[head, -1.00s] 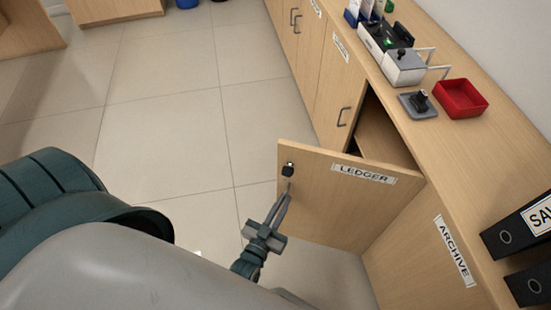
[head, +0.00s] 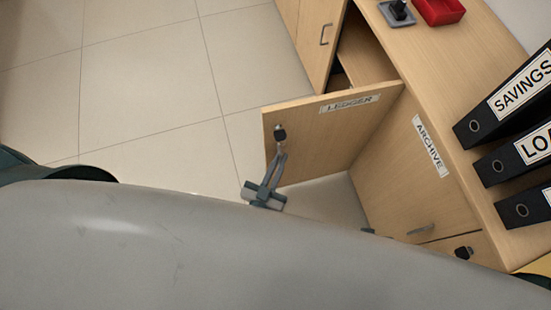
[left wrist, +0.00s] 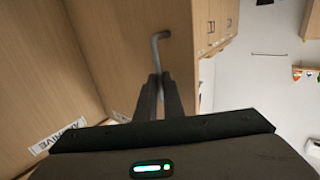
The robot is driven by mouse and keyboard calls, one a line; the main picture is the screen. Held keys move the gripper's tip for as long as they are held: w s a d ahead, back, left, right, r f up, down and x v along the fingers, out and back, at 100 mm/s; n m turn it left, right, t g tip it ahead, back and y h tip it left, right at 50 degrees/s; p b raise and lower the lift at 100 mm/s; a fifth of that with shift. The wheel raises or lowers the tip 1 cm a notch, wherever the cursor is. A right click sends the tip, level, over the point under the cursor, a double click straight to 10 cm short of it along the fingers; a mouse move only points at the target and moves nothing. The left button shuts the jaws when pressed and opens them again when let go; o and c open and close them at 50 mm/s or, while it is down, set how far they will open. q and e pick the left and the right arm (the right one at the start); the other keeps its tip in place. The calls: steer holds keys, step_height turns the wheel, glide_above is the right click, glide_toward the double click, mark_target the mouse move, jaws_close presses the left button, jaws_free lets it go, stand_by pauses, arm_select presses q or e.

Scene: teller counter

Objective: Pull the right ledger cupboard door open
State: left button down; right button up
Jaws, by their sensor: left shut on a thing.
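The ledger cupboard door (head: 320,140) is light wood with a LEDGER label along its top. It stands swung well out from the counter front, with a dark gap into the cupboard behind it. A black lock-like fitting (head: 279,133) sits near its free edge. My left gripper (head: 281,150) is at that free edge, just below the fitting. In the left wrist view its fingers (left wrist: 157,82) are closed on the grey bar handle (left wrist: 157,42) of the door. The handle is mostly hidden in the head view. My right gripper is not in view.
The archive door (head: 410,180) beside it is shut. Black binders (head: 510,100), a red tray (head: 438,10) and a small dark stand (head: 398,12) are on the counter. The tiled floor (head: 150,90) left of the door is clear.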

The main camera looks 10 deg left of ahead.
arm_select(q)
steer(key=shift+w+d+r, duration=0.25)
steer(key=shift+d+r, duration=0.1)
steer(key=shift+d, duration=0.3)
steer(key=c, duration=2.1)
jaws_free()
steer(key=shift+o, duration=1)
steer(key=shift+w+d+f, duration=0.1)
steer(key=shift+d, duration=0.05)
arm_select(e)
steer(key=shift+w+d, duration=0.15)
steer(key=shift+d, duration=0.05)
arm_select(q)
steer(key=shift+s+a+f, duration=0.1)
steer(key=shift+s+a, duration=0.1)
steer(key=shift+a, duration=0.1)
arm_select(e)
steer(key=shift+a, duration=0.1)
